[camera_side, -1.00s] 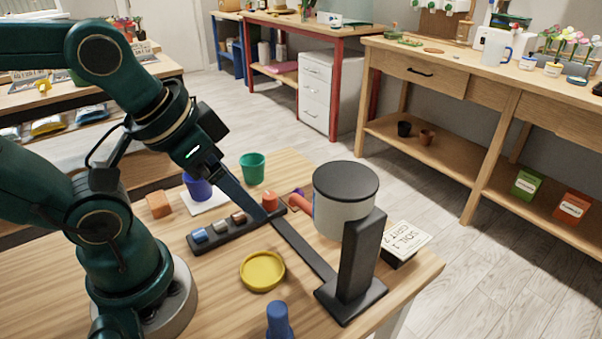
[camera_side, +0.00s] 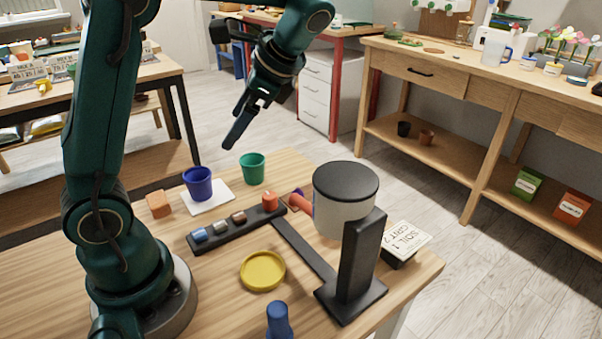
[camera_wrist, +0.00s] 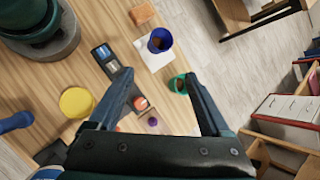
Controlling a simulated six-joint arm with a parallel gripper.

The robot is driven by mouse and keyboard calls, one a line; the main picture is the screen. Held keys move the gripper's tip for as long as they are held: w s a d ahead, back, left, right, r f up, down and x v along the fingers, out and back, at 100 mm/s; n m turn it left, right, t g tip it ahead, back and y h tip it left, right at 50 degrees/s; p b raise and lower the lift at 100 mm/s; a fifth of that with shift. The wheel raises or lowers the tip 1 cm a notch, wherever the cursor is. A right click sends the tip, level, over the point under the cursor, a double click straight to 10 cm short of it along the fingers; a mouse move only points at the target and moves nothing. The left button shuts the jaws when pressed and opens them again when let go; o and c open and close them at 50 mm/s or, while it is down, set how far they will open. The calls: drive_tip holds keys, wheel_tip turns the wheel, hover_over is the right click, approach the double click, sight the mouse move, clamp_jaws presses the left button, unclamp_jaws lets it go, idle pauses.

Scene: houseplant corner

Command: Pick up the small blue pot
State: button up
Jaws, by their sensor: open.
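The small blue pot (camera_side: 198,184) stands upright on a white square sheet (camera_side: 221,202) near the back left of the table. In the wrist view the blue pot (camera_wrist: 160,41) shows from above, with something brown inside it. My gripper (camera_side: 232,142) is in the air above the back of the table, up and to the right of the blue pot. In the wrist view its two fingers (camera_wrist: 160,82) are spread apart with nothing held between them. The pot lies ahead of the fingertips in that view, apart from them.
A green pot (camera_side: 252,168) stands right of the blue pot, and an orange block (camera_side: 158,205) to its left. A black rack (camera_side: 238,229) with small cylinders lies in front. A yellow dish (camera_side: 262,271) and a black stand with a grey drum (camera_side: 342,212) are nearer.

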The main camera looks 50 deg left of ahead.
drive_tip(key=w+a+f+m+g+y, duration=0.1)
drive_tip(key=w+a+f+g+y, duration=0.1)
drive_tip(key=w+a+f+g, duration=0.3)
drive_tip(key=g, duration=0.1)
approach(211, 182)
drive_tip(key=shift+s+a+f+m+y, duration=0.15)
drive_tip(key=shift+a+f+m+y, duration=0.05)
drive_tip(key=shift+f+m+y, duration=0.2)
drive_tip(key=shift+s+f, duration=0.1)
drive_tip(key=shift+s, duration=0.05)
drive_tip(key=shift+x, duration=5.95)
drive_tip(key=shift+s+d, duration=0.15)
drive_tip(key=shift+s, duration=0.05)
drive_tip(key=shift+c, duration=0.4)
drive_tip(key=c, duration=1)
drive_tip(key=shift+c, duration=0.2)
